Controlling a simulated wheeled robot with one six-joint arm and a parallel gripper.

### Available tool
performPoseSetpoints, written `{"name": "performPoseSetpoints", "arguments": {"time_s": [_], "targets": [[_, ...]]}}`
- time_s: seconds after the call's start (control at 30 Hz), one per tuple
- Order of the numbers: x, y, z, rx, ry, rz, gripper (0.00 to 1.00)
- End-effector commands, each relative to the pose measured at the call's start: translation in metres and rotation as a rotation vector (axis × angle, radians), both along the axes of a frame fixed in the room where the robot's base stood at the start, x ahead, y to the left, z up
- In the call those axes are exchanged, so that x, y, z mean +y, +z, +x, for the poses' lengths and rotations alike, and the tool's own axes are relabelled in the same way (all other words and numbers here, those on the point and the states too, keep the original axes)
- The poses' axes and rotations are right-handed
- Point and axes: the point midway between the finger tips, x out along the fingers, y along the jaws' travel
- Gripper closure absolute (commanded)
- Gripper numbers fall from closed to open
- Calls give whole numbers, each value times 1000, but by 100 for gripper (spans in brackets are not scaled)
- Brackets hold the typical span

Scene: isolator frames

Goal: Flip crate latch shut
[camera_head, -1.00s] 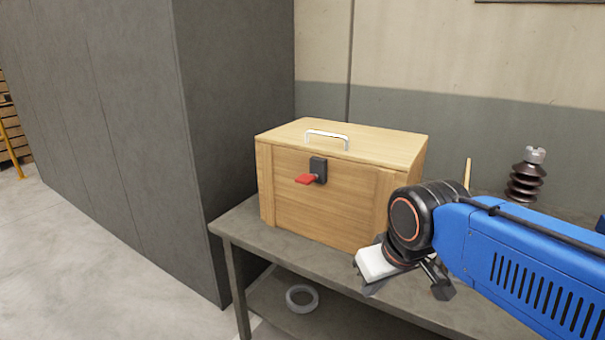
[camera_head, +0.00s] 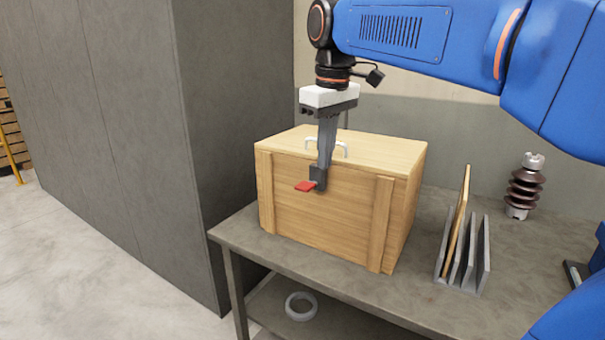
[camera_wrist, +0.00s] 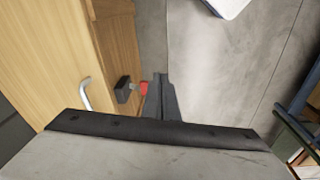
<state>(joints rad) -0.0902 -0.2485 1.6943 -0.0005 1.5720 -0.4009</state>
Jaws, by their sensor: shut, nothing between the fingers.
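The wooden crate (camera_head: 325,210) stands on the grey table with its lid lying flat on top. Its latch is a black block (camera_head: 319,181) on the front with a red lever (camera_head: 305,186) sticking out. The block (camera_wrist: 123,89) and lever (camera_wrist: 144,88) also show in the wrist view. My gripper (camera_head: 325,166) is shut and empty, pointing down in front of the crate's front face. It covers part of the black block in the head view. In the wrist view the fingertips (camera_wrist: 160,82) are right beside the red lever; I cannot tell whether they touch it.
A white lid handle (camera_head: 341,149) rises just behind my fingers. A slotted rack (camera_head: 470,262) with a wooden board and a brown insulator (camera_head: 524,187) stand to the right on the table (camera_head: 400,283). A tall grey partition (camera_head: 235,120) is close on the left.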

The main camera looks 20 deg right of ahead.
Motion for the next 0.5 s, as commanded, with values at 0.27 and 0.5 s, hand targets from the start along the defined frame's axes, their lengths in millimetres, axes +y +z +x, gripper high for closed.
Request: {"name": "performPoseSetpoints", "arguments": {"time_s": [0.27,0.5], "targets": [[15,44,49,72,123,-16,100],[24,64,72,112,191,-22,100]]}}
